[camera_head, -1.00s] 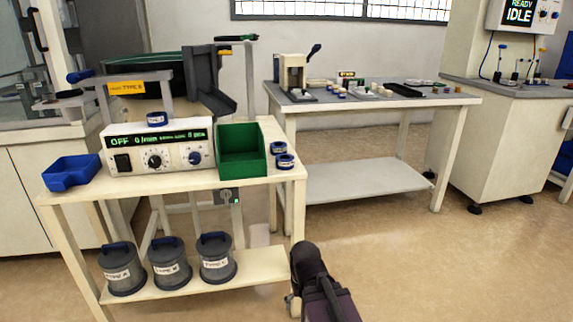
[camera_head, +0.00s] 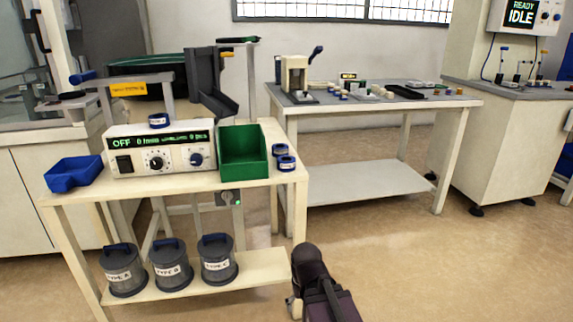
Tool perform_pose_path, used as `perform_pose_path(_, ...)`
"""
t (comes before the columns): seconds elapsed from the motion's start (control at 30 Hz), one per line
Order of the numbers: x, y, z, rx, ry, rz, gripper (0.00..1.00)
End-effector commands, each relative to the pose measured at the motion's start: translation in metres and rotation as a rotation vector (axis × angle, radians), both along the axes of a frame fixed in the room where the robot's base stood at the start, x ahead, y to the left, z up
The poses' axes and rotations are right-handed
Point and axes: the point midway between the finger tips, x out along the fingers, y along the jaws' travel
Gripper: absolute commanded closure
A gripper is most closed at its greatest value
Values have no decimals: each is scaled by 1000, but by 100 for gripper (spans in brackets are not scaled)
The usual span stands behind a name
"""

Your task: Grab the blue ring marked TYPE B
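Three small blue rings with white labels are in the head view. One ring (camera_head: 158,121) sits on top of the white controller box. Two more rings, a rear one (camera_head: 281,150) and a front one (camera_head: 287,163), lie close together on the cream bench top, right of the green bin. The ring labels are too small to read, so I cannot tell which is TYPE B. A dark part of my arm shows at the bottom centre, in front of the bench's right leg. My gripper is not in view.
A second table (camera_head: 380,110) stands behind. Floor at right is clear.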

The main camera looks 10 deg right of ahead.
Motion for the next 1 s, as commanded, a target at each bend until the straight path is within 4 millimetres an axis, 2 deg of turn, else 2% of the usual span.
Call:
perform_pose_path(0.27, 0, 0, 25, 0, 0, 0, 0)
perform_pose_path(1.0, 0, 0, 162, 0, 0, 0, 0)
